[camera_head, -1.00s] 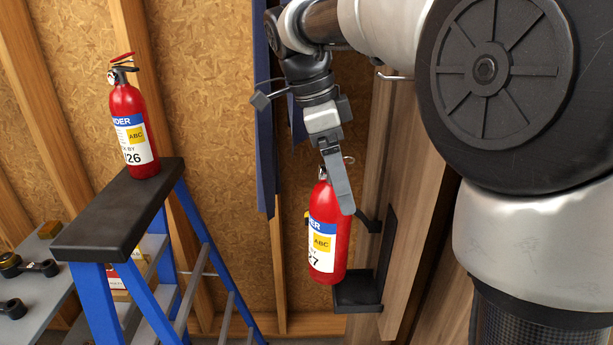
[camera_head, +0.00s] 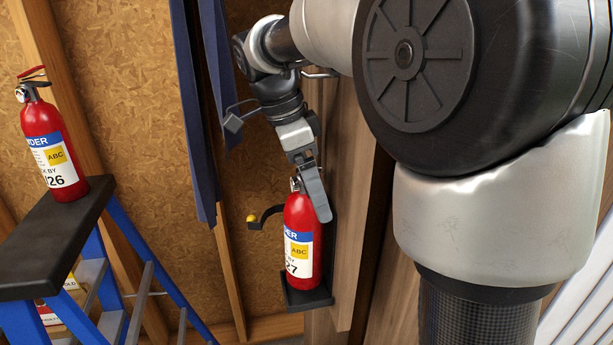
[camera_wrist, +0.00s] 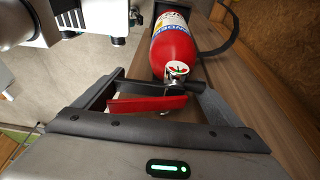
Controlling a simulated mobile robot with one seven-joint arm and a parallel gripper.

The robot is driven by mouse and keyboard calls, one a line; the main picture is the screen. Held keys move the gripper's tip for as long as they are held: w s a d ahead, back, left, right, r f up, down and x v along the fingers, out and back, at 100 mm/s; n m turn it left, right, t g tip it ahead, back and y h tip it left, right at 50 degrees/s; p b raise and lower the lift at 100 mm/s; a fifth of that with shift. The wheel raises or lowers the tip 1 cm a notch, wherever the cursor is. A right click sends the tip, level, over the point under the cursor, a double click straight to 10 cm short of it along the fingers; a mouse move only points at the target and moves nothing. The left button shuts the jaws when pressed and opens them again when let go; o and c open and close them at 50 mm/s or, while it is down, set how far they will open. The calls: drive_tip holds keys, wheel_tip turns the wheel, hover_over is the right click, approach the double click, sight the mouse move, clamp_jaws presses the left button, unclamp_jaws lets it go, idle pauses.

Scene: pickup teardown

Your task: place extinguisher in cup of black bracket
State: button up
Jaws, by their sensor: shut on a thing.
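A red fire extinguisher (camera_head: 299,240) with a white, blue and yellow label marked 27 stands about upright at the black bracket (camera_head: 308,297) on the wooden post. Its base is at the bracket's cup; the head view does not show clearly whether it rests on the cup floor. My gripper (camera_head: 312,188) is shut on the extinguisher's top from above. The wrist view shows the extinguisher's red body (camera_wrist: 172,50), gauge and red lever beyond my gripper (camera_wrist: 160,103). The bracket's curved arm with a yellow tip (camera_head: 252,217) sticks out left of the extinguisher.
A second extinguisher (camera_head: 55,150), marked 26, stands on the black top (camera_head: 40,245) of a blue stepladder at left. Dark blue strips (camera_head: 200,120) hang left of my gripper. The wooden post (camera_head: 350,200) is close on the right.

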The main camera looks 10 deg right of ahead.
sight(306, 231)
drive_tip(key=shift+f, duration=1.4)
drive_tip(key=shift+d+f, duration=0.2)
drive_tip(key=shift+f, duration=0.4)
